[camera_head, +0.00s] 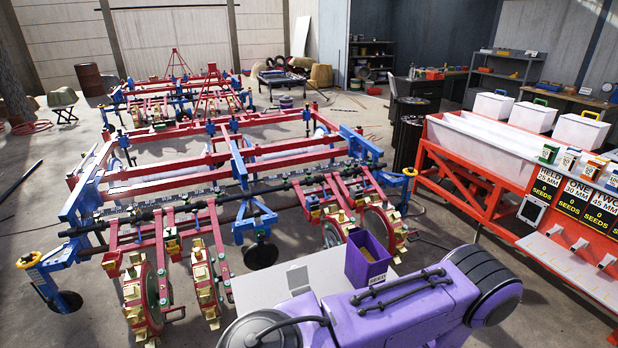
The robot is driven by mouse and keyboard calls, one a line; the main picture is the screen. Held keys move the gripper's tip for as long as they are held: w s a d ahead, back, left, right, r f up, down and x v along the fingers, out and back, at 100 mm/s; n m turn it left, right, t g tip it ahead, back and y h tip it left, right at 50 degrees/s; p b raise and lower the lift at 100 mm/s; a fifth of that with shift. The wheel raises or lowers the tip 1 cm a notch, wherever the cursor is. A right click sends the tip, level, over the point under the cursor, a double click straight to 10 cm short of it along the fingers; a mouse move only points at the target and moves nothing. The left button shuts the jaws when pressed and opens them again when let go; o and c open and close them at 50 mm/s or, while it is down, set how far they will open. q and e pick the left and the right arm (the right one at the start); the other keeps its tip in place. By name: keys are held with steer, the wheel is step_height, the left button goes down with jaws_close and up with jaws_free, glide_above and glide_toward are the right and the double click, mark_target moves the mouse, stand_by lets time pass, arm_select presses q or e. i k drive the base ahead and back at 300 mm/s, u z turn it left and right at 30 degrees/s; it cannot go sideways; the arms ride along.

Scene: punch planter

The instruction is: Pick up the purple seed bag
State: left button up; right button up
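An open-topped purple container (368,258) with a small white label low on its front stands on a pale grey flat surface (260,290) at the bottom centre. I cannot tell whether it is the seed bag. Neither of my grippers shows in the head view.
A red and blue planter machine (225,165) with toothed wheels fills the left and middle. The red bench (470,185) at the right carries white hoppers (490,140), black "SEEDS" signs (573,200) and a pale lower shelf (575,268). Bare concrete floor lies between machine and bench.

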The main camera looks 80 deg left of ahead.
mark_target(367, 261)
steer(key=u, duration=0.25)
steer(key=i, duration=2.6)
steer(key=u, duration=1.95)
